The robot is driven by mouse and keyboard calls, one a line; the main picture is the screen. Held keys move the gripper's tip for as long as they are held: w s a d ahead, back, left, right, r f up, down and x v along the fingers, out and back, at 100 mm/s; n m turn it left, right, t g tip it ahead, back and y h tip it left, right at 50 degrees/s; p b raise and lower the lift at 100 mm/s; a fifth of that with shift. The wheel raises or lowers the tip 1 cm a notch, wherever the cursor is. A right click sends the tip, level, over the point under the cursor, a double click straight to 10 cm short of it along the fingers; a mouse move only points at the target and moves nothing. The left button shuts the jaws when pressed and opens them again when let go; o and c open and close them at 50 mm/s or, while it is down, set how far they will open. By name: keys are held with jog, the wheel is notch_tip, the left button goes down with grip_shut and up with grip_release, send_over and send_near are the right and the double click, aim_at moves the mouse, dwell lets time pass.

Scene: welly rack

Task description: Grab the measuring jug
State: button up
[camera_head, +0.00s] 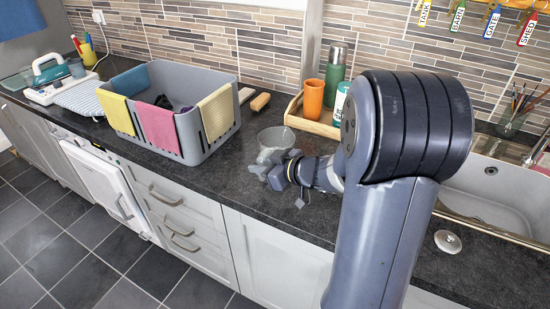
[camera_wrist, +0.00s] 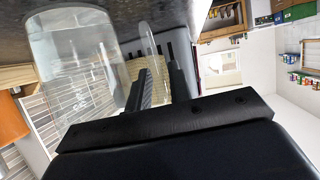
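The measuring jug (camera_head: 276,138) is a clear, greyish see-through vessel standing on the dark worktop, right of the grey crate. In the wrist view the jug (camera_wrist: 72,75) fills the left side, with its clear handle (camera_wrist: 149,40) projecting beside it. My gripper (camera_head: 277,172) is low over the worktop, at the near side of the jug. In the wrist view my gripper's two dark fingers (camera_wrist: 158,82) are apart, with the handle's end at or just beyond the gap. I cannot tell whether they touch it.
A grey crate (camera_head: 196,142) hung with coloured cloths stands left of the jug. A wooden tray (camera_head: 318,127) holding an orange cup (camera_head: 313,98) and a green flask (camera_head: 335,72) stands behind it. A sink (camera_head: 492,190) is at right. Worktop in front of the crate is narrow.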

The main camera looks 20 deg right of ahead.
jog(key=shift+c, duration=0.2)
grip_shut()
jog(key=shift+w+r, duration=0.1)
jog(key=shift+r, duration=0.05)
dwell(0.5)
